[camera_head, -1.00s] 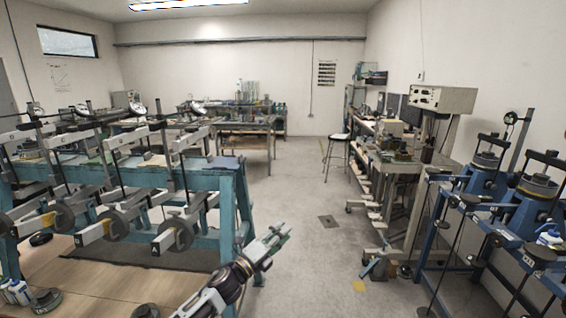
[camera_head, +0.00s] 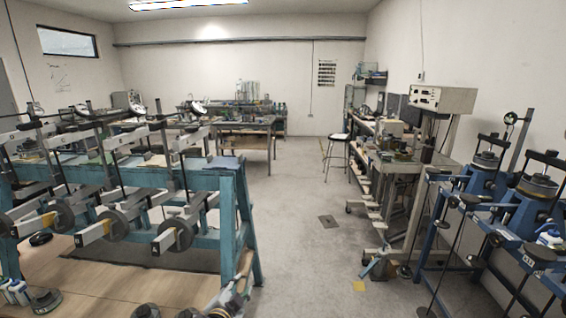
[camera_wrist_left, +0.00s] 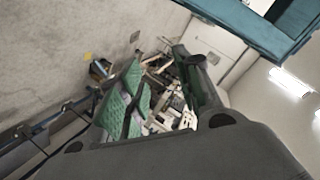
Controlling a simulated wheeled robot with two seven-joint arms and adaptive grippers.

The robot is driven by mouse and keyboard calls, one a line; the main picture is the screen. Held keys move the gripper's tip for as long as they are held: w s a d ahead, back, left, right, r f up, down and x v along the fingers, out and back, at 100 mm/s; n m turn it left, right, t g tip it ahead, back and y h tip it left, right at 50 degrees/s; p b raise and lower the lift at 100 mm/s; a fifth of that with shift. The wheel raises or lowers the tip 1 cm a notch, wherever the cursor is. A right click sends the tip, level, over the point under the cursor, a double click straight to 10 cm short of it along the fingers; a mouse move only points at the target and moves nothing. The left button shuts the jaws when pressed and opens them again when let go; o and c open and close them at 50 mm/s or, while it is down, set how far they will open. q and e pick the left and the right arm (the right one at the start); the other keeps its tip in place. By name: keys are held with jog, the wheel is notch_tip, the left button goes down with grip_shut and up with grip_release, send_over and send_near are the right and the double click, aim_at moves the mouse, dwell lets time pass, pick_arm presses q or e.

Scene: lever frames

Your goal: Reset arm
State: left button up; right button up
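My left gripper (camera_head: 243,270) is low in the head view, beside the near right leg of the teal lever frame (camera_head: 228,215). In the left wrist view its two green-lined fingers (camera_wrist_left: 160,88) stand apart, and I see nothing held between them. Whether it touches the frame leg I cannot tell. The frame carries several grey lever arms and round dark weights (camera_head: 174,235). My right gripper is not in view.
A wooden board (camera_head: 110,285) lies in front at the left. Blue lever machines (camera_head: 485,185) stand at the right. A stool (camera_head: 338,150) and workbenches are farther back. The grey floor (camera_head: 300,235) in the middle is clear.

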pick_arm(q)
jog(key=s+a+f+n+g, duration=0.3)
jog(key=s, duration=0.6)
jog(key=s+a+f+n+g+y, duration=0.1)
jog(key=s+a+f+n+g, duration=0.25)
jog(key=s, duration=0.55)
jog(key=s+a+f+n+g, duration=0.2)
jog(key=s+n+g, duration=0.1)
jog(key=s, duration=0.6)
notch_tip(320, 180, down, 33)
jog(key=s+a+g, duration=0.1)
jog(key=s+g, duration=0.1)
jog(key=s+a+f, duration=0.3)
jog(key=s+f, duration=0.7)
jog(key=s+a+f+m, duration=0.1)
jog(key=s+a+f, duration=0.1)
jog(key=s+f, duration=0.8)
jog(key=shift+s+a+g+y, duration=0.35)
jog(key=shift+s+a+y, duration=0.05)
jog(key=shift+s, duration=0.4)
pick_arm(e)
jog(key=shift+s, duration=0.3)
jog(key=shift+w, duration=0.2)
